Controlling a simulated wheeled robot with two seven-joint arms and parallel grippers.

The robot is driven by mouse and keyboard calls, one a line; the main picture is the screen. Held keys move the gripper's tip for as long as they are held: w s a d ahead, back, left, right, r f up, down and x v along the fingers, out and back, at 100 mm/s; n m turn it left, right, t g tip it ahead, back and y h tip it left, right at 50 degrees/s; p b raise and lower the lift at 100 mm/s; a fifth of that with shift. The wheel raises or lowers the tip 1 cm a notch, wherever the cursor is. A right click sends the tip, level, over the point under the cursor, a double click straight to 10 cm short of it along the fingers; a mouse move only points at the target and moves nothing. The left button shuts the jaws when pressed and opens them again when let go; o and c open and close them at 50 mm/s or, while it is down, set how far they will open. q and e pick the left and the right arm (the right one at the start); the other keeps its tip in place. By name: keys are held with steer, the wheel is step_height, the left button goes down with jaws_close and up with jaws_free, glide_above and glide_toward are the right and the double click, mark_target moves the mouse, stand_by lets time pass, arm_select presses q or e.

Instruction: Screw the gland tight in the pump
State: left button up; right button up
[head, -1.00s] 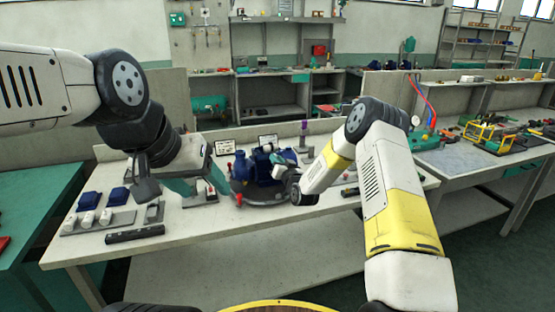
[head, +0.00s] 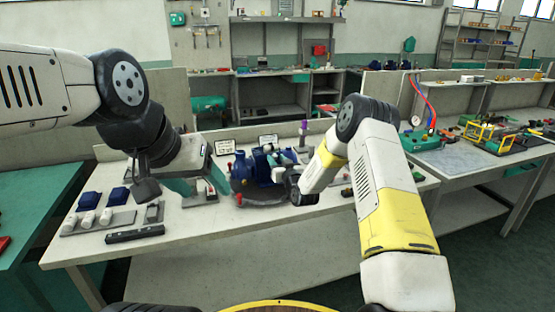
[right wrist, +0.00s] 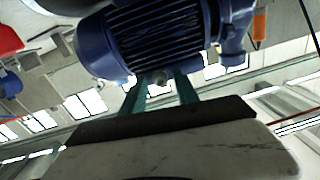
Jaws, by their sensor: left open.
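The blue pump (head: 241,172) stands on a dark round base (head: 262,198) on the bench, in the middle of the head view. Its blue ribbed housing (right wrist: 160,38) fills the top of the right wrist view. My right gripper (right wrist: 160,78) has its green fingers apart, with the tips close to the housing. A small pale round piece shows between the tips; I cannot tell whether it is the gland or whether the fingers touch it. My left gripper (head: 203,187) is open and empty, left of the pump and above the bench.
The bench (head: 200,245) has free room along its front edge. At its left lie a tray (head: 75,228) with white pieces, blue blocks (head: 89,201) and a dark bar (head: 135,234). A purple-topped item (head: 303,130) and small signs stand behind the pump. Another bench is at right.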

steer(key=shift+n, duration=1.7)
steer(key=shift+a+n, duration=0.1)
steer(key=shift+n, duration=0.4)
steer(key=n, duration=0.2)
steer(key=shift+n, duration=0.3)
steer(key=shift+n, duration=0.3)
jaws_close()
